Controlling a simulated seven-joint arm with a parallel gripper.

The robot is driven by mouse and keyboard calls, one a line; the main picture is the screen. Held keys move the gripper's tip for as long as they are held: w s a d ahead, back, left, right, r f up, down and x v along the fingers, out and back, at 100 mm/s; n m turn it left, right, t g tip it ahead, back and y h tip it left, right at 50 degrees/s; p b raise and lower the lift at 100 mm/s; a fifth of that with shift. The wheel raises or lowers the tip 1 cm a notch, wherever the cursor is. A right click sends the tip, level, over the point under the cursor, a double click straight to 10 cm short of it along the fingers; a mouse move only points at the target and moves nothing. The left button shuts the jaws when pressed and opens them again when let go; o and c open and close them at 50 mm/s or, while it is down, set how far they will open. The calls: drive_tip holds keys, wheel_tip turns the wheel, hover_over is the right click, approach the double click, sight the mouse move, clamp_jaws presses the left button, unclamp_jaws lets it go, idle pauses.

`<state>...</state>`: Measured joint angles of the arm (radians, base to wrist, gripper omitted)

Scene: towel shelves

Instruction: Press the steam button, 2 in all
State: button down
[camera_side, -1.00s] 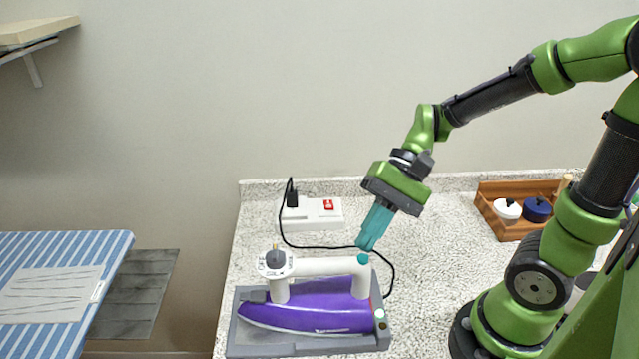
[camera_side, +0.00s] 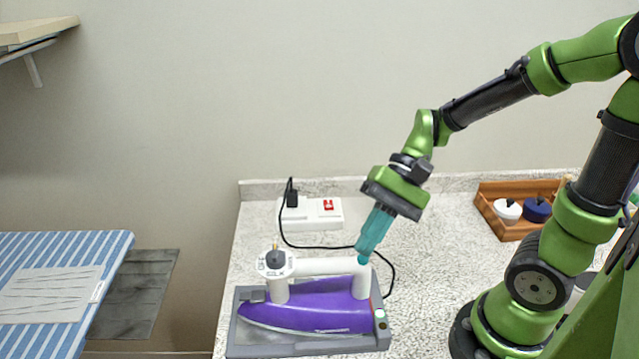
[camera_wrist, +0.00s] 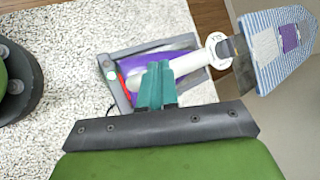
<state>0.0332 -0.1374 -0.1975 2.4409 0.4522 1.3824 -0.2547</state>
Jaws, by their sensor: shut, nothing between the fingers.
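A purple iron (camera_side: 318,314) with a white handle (camera_side: 320,267) rests in a grey tray-like stand (camera_side: 255,351) on the counter. A dark round knob (camera_side: 276,259) stands at the front end of the handle. In the wrist view my gripper (camera_wrist: 157,72) covers the rear of the iron (camera_wrist: 180,58), so the button is hidden there.
A power strip (camera_side: 310,214) with a red switch and a black plug stands behind the iron, its cord curving past my gripper. A wooden tray (camera_side: 497,228) with lidded pots is at the back right. A striped ironing board (camera_side: 75,250) is at left.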

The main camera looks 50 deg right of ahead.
drive_tip(key=shift+f, duration=0.5)
idle(0.5)
drive_tip(key=shift+r, duration=0.95)
drive_tip(key=shift+r, duration=2.5)
drive_tip(key=d+n+t+h, duration=0.1)
drive_tip(key=n+t+h, duration=0.1)
drive_tip(key=d+r+n+t+h, duration=0.1)
drive_tip(key=d+t+h, duration=0.1)
drive_tip(key=d+n+t+h, duration=0.2)
drive_tip(key=h, duration=0.1)
drive_tip(key=shift+d+r+n+t, duration=0.2)
drive_tip(key=shift+r+n+t, duration=0.1)
drive_tip(key=shift+t, duration=0.1)
